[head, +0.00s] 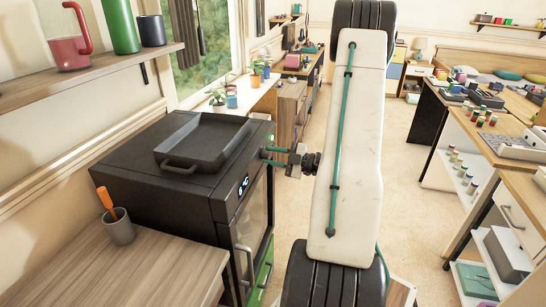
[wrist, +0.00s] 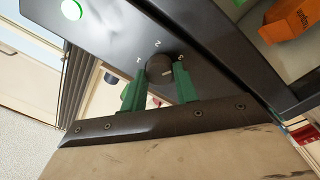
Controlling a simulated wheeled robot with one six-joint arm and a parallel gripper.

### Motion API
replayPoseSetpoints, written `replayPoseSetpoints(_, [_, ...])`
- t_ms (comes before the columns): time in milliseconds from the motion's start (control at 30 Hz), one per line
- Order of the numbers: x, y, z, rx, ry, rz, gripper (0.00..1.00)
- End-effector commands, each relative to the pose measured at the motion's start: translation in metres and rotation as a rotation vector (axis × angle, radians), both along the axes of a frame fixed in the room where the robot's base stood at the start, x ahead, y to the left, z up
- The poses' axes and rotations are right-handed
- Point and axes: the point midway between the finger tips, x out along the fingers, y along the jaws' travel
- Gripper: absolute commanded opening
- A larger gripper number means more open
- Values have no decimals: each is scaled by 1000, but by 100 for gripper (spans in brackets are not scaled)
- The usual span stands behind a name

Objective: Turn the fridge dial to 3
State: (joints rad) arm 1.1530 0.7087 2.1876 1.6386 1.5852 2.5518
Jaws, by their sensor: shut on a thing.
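The black fridge (head: 160,185) stands left of centre in the head view, with a lit display on its front. In the wrist view its dark front panel (wrist: 110,30) carries the round dark dial (wrist: 159,66), with small white numbers around it. A pale mark shows on the dial, but I cannot tell for sure which number it points at. My gripper (head: 266,156) reaches the fridge's front edge from the right. In the wrist view, the green fingers of my gripper (wrist: 160,78) are shut on the dial, one on each side. The dial is hidden in the head view.
A black tray (head: 203,140) lies on top of the fridge. A wooden counter (head: 130,265) with a grey cup (head: 119,228) stands in front at left. A round green button (wrist: 71,9) is on the panel. An orange carton (wrist: 292,20) shows at upper right. Carpet lies open beyond my arm.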

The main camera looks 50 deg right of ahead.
Motion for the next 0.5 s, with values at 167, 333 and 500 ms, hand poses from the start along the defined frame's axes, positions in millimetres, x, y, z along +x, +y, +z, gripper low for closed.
replayPoseSetpoints(167, [0, 0, -1, 1, 2, 0, 7])
replayPoseSetpoints(333, [0, 0, -1, 0, 2, 0, 51])
replayPoseSetpoints(500, [0, 0, -1, 0, 1, 0, 51])
